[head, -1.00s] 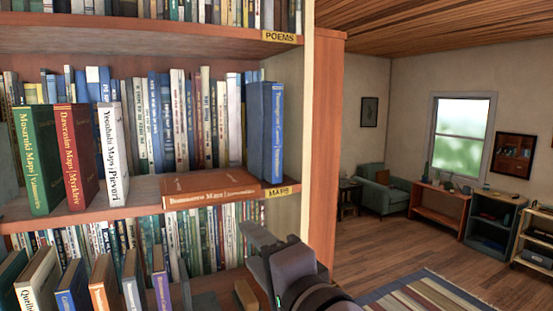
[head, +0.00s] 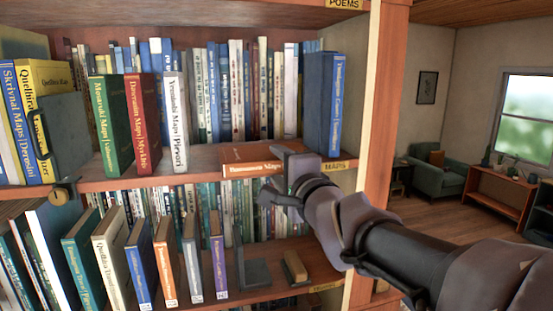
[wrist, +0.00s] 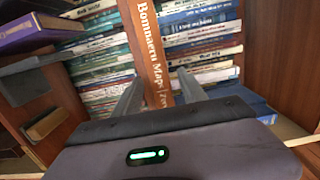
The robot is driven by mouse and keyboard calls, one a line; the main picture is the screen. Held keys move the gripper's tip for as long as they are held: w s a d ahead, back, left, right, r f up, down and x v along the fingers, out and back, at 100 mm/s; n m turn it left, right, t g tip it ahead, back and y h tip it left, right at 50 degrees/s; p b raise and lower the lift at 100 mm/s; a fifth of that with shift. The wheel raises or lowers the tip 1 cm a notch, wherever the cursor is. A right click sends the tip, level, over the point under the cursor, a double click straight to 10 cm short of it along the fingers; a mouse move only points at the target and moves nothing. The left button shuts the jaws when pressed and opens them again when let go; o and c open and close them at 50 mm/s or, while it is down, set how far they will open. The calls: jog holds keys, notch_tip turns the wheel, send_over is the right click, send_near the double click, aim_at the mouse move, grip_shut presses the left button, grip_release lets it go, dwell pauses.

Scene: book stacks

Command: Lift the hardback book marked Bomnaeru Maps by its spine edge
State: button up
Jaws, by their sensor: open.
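The orange hardback Bomnaeru Maps (head: 247,163) lies flat on the middle shelf, its spine facing out at the shelf's front edge. My gripper (head: 277,167) is in front of the spine's right part and hides some of its lettering. In the wrist view, the book's spine (wrist: 150,45) runs down between the two fingers of my gripper (wrist: 159,92), with the title readable. The fingers are apart, one on each side of the spine. I cannot tell whether either finger touches the book.
A tall blue book (head: 322,105) stands right of the orange book, above the MAPS label (head: 335,166). Green (head: 110,125), red (head: 143,125) and white (head: 175,122) books stand to its left. Several books and a grey bookend (head: 252,270) are on the shelf below.

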jog(key=shift+w+a, duration=0.15)
jog(key=shift+w, duration=0.2)
jog(key=shift+s+r, duration=0.1)
jog(key=shift+s, duration=0.15)
jog(key=shift+w, duration=0.2)
jog(key=c, duration=0.7)
grip_shut()
